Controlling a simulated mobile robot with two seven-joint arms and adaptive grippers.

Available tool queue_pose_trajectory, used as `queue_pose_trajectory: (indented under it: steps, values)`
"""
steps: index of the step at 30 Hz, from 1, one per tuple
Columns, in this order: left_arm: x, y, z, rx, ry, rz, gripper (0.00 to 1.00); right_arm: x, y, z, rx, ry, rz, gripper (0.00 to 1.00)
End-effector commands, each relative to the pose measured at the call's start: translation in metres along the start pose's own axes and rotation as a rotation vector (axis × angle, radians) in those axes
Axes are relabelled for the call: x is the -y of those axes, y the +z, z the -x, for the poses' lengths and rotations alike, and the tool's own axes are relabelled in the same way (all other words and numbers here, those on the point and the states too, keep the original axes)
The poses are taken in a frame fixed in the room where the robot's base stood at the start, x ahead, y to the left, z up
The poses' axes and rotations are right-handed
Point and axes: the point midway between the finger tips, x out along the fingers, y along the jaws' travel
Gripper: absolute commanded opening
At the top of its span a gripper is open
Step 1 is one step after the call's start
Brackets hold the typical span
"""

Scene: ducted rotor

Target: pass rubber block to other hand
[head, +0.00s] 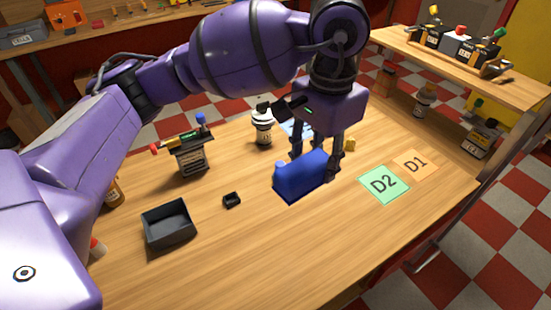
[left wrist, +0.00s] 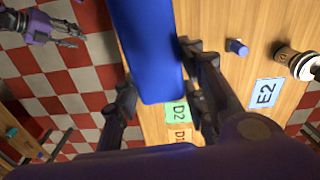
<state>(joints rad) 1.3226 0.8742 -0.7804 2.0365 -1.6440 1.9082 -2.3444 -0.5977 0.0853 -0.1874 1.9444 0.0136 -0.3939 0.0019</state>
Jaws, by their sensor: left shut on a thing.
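The rubber block is a large plain blue block (head: 308,176) near the middle of the table in the head view. My left gripper (head: 313,162) comes down from above and is shut on it, a finger on each side. In the left wrist view the block (left wrist: 148,50) runs up from between the fingers (left wrist: 155,103) to the top edge. I cannot tell whether its underside touches the table. My right gripper (left wrist: 72,36) shows at the upper left of the left wrist view, over the checkered floor, apart from the block, open and empty.
A green D2 card (head: 383,184) and an orange D1 card (head: 414,165) lie right of the block. The front table is clear.

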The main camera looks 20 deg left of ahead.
Motion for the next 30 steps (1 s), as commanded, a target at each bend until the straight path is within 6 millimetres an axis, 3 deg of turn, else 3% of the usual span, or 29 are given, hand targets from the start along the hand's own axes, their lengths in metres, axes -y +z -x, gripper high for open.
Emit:
queue_pose_trajectory:
  steps: [3, 8, 23, 26, 30]
  values:
    - [-0.01, -0.013, 0.014, -0.002, -0.001, -0.087, 0.12, 0.0, -0.002, -0.001, -0.003, -0.001, 0.001, 0.4]
    - [-0.015, -0.021, 0.02, 0.002, 0.0, -0.152, 0.12, 0.0, -0.002, -0.001, -0.003, 0.0, 0.001, 0.4]
    - [-0.022, -0.072, -0.028, 0.002, 0.002, -0.514, 0.12, -0.004, 0.009, 0.005, 0.015, 0.004, 0.007, 0.4]
    - [-0.021, -0.074, -0.029, 0.0, 0.001, -0.531, 0.12, -0.004, 0.009, 0.005, 0.015, 0.004, 0.007, 0.4]
    - [-0.018, -0.064, -0.016, -0.002, -0.002, -0.458, 0.12, -0.004, 0.008, 0.004, 0.013, 0.004, 0.007, 0.4]
